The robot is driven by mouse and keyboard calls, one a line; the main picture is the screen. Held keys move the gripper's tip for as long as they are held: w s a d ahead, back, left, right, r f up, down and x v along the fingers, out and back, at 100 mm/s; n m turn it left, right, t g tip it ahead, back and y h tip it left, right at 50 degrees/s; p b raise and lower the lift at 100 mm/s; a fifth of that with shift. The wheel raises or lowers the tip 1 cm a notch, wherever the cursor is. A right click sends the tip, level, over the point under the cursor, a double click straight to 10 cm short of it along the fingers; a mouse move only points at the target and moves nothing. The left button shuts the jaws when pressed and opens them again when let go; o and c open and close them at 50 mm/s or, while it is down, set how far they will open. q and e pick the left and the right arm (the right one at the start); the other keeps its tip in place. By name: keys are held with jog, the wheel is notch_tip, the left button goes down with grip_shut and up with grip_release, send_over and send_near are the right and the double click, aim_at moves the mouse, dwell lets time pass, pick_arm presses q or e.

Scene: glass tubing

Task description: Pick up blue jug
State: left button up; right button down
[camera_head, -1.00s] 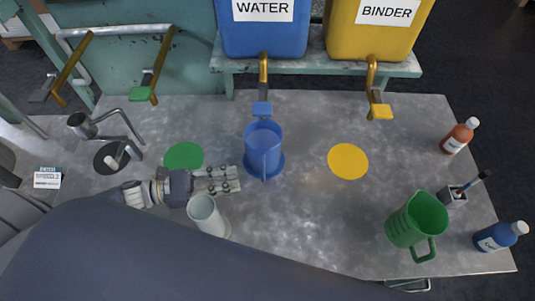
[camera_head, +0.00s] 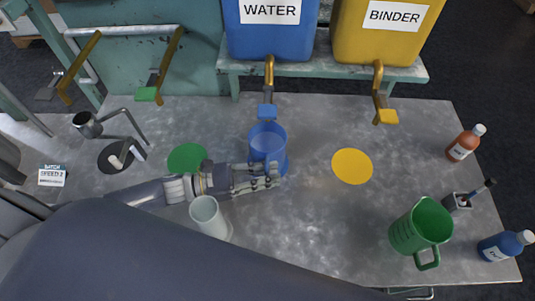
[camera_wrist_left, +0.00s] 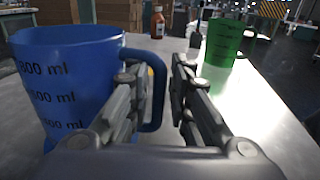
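The blue jug (camera_head: 267,143) stands upright on the table below the water tank's tap. In the left wrist view the jug (camera_wrist_left: 62,85) fills the left side, its volume marks facing me and its handle (camera_wrist_left: 157,95) toward the fingers. My left gripper (camera_head: 272,176) is at the jug's near side, hiding the handle in the head view. In the wrist view the left gripper (camera_wrist_left: 158,100) is open, with the handle showing between its two fingers. I cannot tell whether either finger touches it. My right gripper is not in view.
A white cup (camera_head: 208,215) stands close beside my left gripper. A green jug (camera_head: 420,228), an orange bottle (camera_head: 463,145) and a blue bottle (camera_head: 503,246) are at the right. The blue water tank (camera_head: 270,35) and yellow binder tank (camera_head: 385,42) are behind. The table's middle right is clear.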

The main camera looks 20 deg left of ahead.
pick_arm(q)
grip_shut()
jog(key=shift+r, duration=0.15)
